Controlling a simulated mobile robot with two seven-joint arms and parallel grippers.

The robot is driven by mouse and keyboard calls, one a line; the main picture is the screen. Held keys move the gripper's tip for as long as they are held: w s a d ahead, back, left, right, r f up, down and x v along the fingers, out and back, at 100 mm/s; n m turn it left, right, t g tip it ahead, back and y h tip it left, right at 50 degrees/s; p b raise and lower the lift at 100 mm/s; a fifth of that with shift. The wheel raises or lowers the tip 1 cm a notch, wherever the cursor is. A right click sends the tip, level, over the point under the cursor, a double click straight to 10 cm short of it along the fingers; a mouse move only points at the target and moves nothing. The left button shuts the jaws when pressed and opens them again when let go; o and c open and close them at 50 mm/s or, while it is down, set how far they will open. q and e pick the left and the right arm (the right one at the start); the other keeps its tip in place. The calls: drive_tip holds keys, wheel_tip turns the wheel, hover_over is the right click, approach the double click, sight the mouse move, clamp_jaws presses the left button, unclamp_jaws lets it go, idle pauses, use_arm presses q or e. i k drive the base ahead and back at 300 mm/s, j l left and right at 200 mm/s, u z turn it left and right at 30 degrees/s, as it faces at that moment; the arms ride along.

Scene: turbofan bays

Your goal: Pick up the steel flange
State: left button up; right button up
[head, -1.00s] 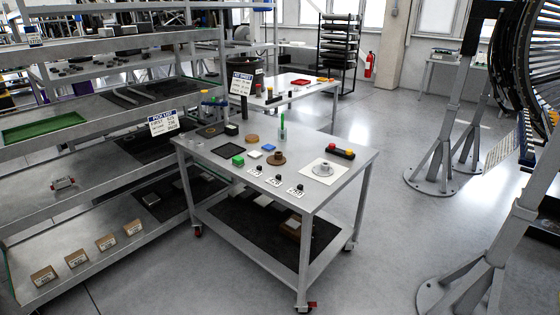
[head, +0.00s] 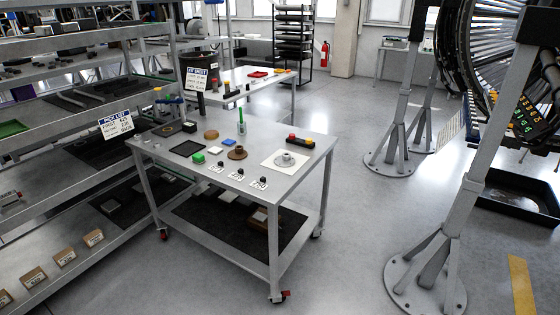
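A steel flange (head: 286,158), a grey round disc with a raised hub, lies on a white square sheet (head: 274,161) near the right end of the grey table (head: 232,185). A brown flanged disc (head: 237,153) lies to its left on the same table. Nothing touches the steel flange from above. Neither of my grippers shows in the head view.
A dark box with red and yellow buttons (head: 300,141) sits just behind the flange. Several small black knobs with labels line the front edge. Shelving (head: 60,210) stands at left, a grey stand (head: 440,240) at right. Floor (head: 350,220) between table and stand is clear.

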sight(286, 160)
drive_tip(key=i+l+u, duration=0.1)
drive_tip(key=u, duration=0.35)
drive_tip(key=i+l+u, duration=0.1)
drive_tip(key=u, duration=0.35)
drive_tip(key=l+u, duration=0.25)
drive_tip(key=u, duration=0.15)
drive_tip(key=l+u, duration=0.25)
drive_tip(key=l, duration=0.3)
drive_tip(key=l+u, duration=0.3)
drive_tip(key=l, duration=0.2)
drive_tip(key=l+u, duration=0.15)
drive_tip(key=l, duration=0.95)
